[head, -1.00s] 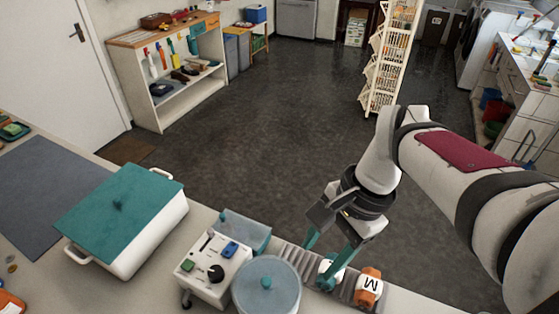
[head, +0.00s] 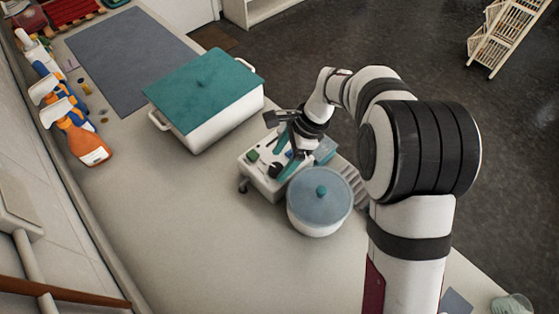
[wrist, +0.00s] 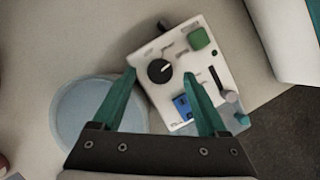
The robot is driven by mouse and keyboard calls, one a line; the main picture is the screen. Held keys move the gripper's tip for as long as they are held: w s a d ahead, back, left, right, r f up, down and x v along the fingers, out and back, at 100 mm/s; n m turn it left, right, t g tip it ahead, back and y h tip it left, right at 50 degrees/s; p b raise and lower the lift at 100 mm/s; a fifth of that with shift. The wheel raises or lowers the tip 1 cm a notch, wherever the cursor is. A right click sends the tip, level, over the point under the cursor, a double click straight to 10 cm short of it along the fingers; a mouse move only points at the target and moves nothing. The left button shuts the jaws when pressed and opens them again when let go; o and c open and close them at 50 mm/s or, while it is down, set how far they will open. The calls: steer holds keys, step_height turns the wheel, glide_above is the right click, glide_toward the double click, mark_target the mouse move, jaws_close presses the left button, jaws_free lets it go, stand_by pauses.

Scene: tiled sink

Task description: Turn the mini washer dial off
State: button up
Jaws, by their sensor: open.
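The mini washer's white control box (head: 262,177) stands on the counter beside its round tub with a blue lid (head: 320,193). The black round dial (wrist: 159,70) with a white pointer mark is on the box's top face; it also shows in the head view (head: 275,170). My gripper (wrist: 159,76) is open above the box, its teal fingers pointing down at the panel. In the wrist view its fingertips appear on either side of the dial. I cannot tell how close they are to it. The labels around the dial are too blurred to read.
On the panel are a green button (wrist: 199,38), a blue switch (wrist: 182,106) and a slider (wrist: 214,78). A white bin with a teal lid (head: 205,90) stands behind the box. Spray bottles (head: 82,138) line the wall at left. The counter's front middle is clear.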

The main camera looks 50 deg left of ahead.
steer(key=shift+x, duration=0.95)
jaws_close()
